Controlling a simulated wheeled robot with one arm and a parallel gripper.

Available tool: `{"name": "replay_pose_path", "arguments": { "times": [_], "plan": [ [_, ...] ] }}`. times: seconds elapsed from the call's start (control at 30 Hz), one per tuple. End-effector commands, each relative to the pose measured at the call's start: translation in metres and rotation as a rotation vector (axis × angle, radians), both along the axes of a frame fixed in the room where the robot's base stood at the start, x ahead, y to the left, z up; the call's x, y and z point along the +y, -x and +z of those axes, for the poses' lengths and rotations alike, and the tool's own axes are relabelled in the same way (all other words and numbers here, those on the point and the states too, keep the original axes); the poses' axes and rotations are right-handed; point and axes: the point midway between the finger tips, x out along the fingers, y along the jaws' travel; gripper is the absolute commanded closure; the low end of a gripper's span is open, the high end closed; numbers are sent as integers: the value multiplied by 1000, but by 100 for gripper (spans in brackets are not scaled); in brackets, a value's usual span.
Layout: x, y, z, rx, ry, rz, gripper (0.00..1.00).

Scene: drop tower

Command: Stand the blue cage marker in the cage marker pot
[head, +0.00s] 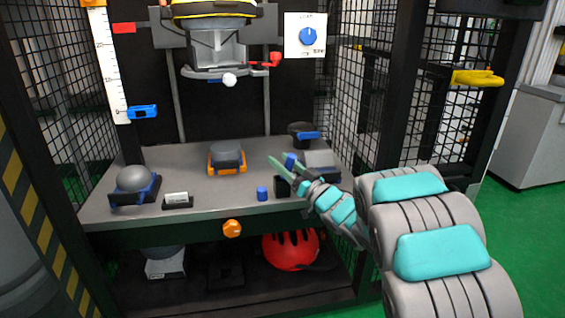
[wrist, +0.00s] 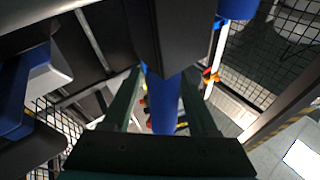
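The blue cage marker (wrist: 164,105) is a blue cylinder between the two green fingers of my gripper (wrist: 161,85) in the wrist view. In the head view its blue top (head: 290,159) shows beside my gripper (head: 284,163). The black pot (head: 282,187) stands near the table's front right, just below the fingers. It also shows in the wrist view as a dark block (wrist: 185,35) at the marker's lower end. Whether the marker is seated in the pot is hidden. The fingertips lie close beside the marker; whether they touch it is unclear.
A short blue cylinder (head: 262,194) stands on the grey table (head: 225,195) left of the pot. A grey block (head: 322,160) is close on the right. An orange-based device (head: 227,158) and a domed item (head: 136,181) lie further left. Mesh walls flank the table.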

Motion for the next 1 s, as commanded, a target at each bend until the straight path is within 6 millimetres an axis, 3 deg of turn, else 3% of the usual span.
{"name": "replay_pose_path", "arguments": {
  "times": [0.27,0.4,0.8,1.0],
  "plan": [
    [0,0,2,0,0,0,41],
    [-1,1,14,-2,1,0,41],
    [-62,53,-12,3,3,-4,41],
    [-81,70,-20,3,1,-3,41]
  ]
}}
